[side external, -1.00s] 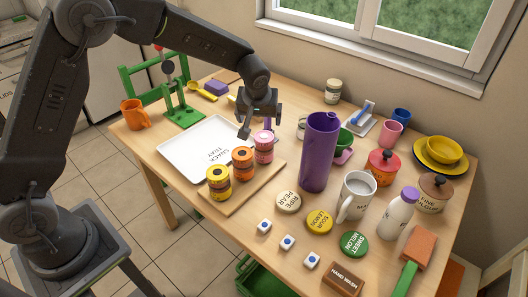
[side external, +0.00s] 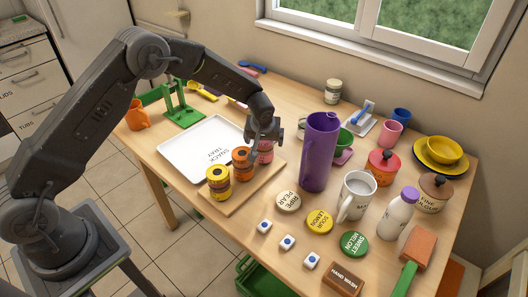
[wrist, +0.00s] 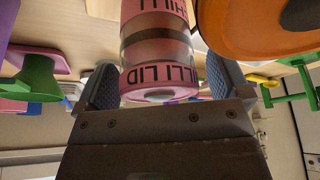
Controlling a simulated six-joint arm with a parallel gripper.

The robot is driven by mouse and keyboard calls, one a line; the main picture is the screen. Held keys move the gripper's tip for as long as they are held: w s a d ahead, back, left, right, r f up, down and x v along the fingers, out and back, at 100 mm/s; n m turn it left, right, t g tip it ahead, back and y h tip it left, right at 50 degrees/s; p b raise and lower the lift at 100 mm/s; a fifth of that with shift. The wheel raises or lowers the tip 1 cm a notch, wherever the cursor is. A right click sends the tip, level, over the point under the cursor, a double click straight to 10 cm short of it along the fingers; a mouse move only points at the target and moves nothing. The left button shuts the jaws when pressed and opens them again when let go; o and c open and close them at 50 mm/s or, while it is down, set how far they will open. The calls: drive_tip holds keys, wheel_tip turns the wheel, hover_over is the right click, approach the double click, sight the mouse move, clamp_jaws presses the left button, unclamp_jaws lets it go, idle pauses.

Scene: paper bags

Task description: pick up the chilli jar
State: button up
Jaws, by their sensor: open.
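The chilli jar (side external: 265,156) is a small pink-banded jar standing at the far end of the wooden board. In the wrist view, its pink lid (wrist: 160,77) with "LLI LID" lettering shows between my two fingers. My gripper (side external: 262,137) is at the top of the jar, fingers open on either side of it. I cannot tell whether either finger touches the jar. In the side view, the gripper hides part of the jar's upper end.
An orange-lidded jar (side external: 242,163) stands close beside the chilli jar, and a yellow-banded jar (side external: 218,182) beyond it on the wooden board (side external: 240,195). The white snack tray (side external: 185,150) lies to the left. A tall purple pitcher (side external: 320,155) stands to the right.

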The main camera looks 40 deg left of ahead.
drive_tip(key=shift+f, duration=0.1)
drive_tip(key=shift+w, duration=0.1)
drive_tip(key=c, duration=1.2)
